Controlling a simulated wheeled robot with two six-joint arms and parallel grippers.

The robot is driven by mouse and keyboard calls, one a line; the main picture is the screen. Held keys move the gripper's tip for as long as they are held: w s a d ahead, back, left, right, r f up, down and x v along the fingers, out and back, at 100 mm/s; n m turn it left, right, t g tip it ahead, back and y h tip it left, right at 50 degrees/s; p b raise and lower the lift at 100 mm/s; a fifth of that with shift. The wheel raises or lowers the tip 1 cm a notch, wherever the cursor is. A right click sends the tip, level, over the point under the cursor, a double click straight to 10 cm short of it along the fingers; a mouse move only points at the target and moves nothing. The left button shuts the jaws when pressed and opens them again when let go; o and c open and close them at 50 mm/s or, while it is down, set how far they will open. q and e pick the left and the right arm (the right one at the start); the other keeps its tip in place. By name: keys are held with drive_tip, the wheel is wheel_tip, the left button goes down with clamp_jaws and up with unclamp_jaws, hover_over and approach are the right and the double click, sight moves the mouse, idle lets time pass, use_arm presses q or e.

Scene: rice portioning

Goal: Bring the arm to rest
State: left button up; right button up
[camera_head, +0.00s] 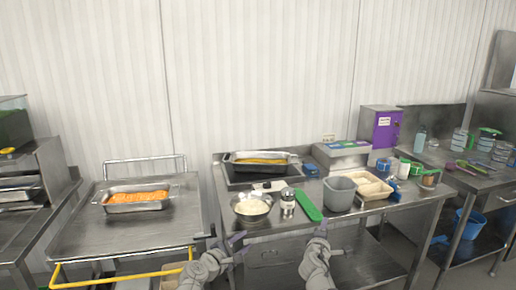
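My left gripper (228,241) is in front of the steel table's front edge, below the bowl of rice. Its fingers look spread, with nothing seen between them. My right gripper (328,238) is also in front of that edge, below the green board and grey bin. Its fingers look apart and empty, though they are small in view. A metal bowl with white rice (251,207) stands near the front of the table. A shaker-like jar (287,202) and a green board (308,205) lie just right of it.
A grey bin (339,193) and a beige divided tray (374,187) stand right of the board. A pan of yellow food (262,158) sits at the back. A trolley (90,238) with a tray of orange food (137,198) is at left. A purple box (380,127) stands behind.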

use_arm(q)
drive_tip(key=s+d+f+m+g+y+p, duration=0.1)
drive_tip(key=s+d+f+m+g, duration=0.15)
drive_tip(key=s+m, duration=0.25)
drive_tip(key=s+d+f+m+g+y+p, duration=0.1)
drive_tip(key=s+d+f+m+g+p, duration=0.15)
drive_tip(key=s+m+g, duration=0.2)
drive_tip(key=s+d+f+m+g+p, duration=0.1)
drive_tip(key=s+d+f+m+g, duration=0.15)
drive_tip(key=s+m, duration=0.35)
drive_tip(key=s+a+f+m+g+y+p, duration=0.2)
drive_tip(key=s+a+m+g+y, duration=0.2)
drive_tip(key=s+a+m+y, duration=0.3)
drive_tip(key=s+a, duration=0.2)
drive_tip(key=shift+s, duration=0.4)
use_arm(e)
drive_tip(key=s+a+f+m+g+y, duration=0.1)
drive_tip(key=s+a+f+m+g, duration=0.2)
drive_tip(key=s, duration=0.7)
drive_tip(key=s+a+f+m+g+y, duration=0.2)
drive_tip(key=s+a+f+m+g, duration=0.2)
drive_tip(key=s+a+g, duration=0.3)
drive_tip(key=s+a+f+m+g+y, duration=0.1)
drive_tip(key=s+a+f+m+g, duration=0.2)
drive_tip(key=s, duration=1)
drive_tip(key=a+g, duration=0.2)
drive_tip(key=a, duration=0.1)
drive_tip(key=shift+f+m+y, duration=0.3)
drive_tip(key=shift+f+m, duration=0.05)
drive_tip(key=shift+m, duration=0.05)
